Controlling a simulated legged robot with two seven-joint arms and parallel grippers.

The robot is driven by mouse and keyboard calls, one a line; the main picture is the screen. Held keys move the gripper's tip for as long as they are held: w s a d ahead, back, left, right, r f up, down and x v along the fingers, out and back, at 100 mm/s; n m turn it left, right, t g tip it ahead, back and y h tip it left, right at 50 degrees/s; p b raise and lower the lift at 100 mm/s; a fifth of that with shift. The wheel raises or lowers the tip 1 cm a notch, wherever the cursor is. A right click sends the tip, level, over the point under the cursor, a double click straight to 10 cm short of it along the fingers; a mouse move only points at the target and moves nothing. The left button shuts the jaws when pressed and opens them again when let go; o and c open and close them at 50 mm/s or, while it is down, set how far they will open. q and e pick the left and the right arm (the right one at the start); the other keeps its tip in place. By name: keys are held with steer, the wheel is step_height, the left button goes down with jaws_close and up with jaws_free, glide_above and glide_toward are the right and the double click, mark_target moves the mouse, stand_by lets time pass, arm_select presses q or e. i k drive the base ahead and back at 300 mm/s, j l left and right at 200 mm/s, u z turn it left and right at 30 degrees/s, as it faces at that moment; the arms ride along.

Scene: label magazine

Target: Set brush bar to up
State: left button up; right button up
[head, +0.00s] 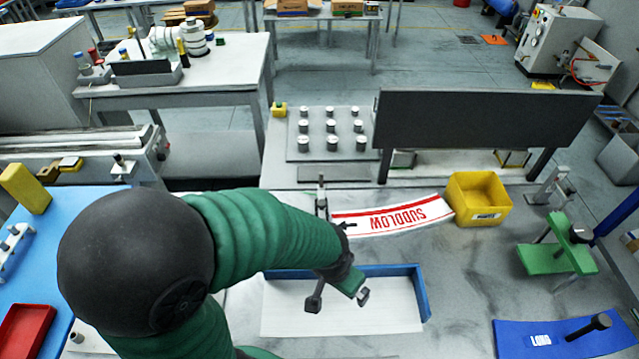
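No part is plainly marked as the brush bar, so I cannot tell which one it is or whether it is up. A green T-shaped fixture with a black knob (558,256) stands at the right. My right gripper is not in view.
A yellow bin (478,198) stands at the strip's right end. A large dark panel on legs (480,121) stands behind it. A plate with several round knobs (331,150) is at the back left. Bare grey table (470,270) lies right of the tray.

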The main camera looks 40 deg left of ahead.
mark_target(321, 202)
steer(key=u, duration=1.2)
